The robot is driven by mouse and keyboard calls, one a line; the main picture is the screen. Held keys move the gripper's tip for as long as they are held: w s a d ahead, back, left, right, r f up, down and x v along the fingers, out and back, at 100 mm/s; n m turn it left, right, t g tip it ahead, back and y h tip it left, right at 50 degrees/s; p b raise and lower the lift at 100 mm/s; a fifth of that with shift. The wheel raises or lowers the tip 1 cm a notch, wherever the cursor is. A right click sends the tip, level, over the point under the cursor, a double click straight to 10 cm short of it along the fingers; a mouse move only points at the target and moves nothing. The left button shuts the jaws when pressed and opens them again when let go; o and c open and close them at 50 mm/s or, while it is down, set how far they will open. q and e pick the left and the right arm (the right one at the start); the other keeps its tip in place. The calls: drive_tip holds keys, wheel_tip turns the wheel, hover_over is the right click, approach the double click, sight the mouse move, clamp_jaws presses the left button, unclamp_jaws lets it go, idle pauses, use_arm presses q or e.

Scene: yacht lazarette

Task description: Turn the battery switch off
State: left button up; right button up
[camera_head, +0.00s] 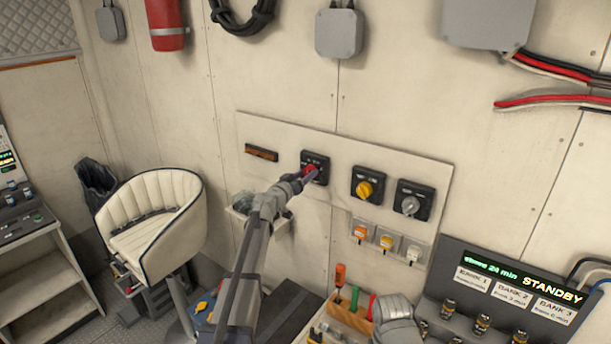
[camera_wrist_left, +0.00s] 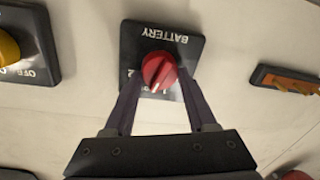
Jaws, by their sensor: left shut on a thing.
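The battery switch is a black square plate (camera_wrist_left: 188,46) with a red round knob (camera_wrist_left: 160,70), on the white wall panel. In the left wrist view its label reads BATTERY upside down, and the knob's white mark points down. Its other labels are partly hidden by the knob and fingers. My left gripper (camera_wrist_left: 157,88) has one finger on each side of the red knob and is shut on it. In the head view the left gripper (camera_head: 306,177) reaches the red knob (camera_head: 310,172) from below.
A yellow-knob switch (camera_head: 365,189) and a grey-knob switch (camera_head: 411,205) sit right of the battery switch. Small covered switches (camera_head: 386,241) are below. A wooden tool holder (camera_head: 347,318) and a STANDBY display (camera_head: 514,284) stand lower right.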

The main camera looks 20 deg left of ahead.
use_arm(q)
drive_tip(key=n, duration=0.4)
drive_tip(key=shift+a+p, duration=0.1)
drive_tip(key=shift+p, duration=0.2)
drive_tip(key=n, duration=0.4)
drive_tip(key=shift+a+n+g, duration=0.1)
drive_tip(key=shift+n+g, duration=0.2)
drive_tip(key=shift+g, duration=0.1)
drive_tip(key=n, duration=0.4)
drive_tip(key=shift+f+p, duration=0.1)
drive_tip(key=shift+p, duration=0.2)
drive_tip(key=shift+n+h, duration=0.4)
drive_tip(key=shift+n, duration=1.3)
drive_tip(key=o, duration=1.4)
drive_tip(key=shift+a, duration=0.1)
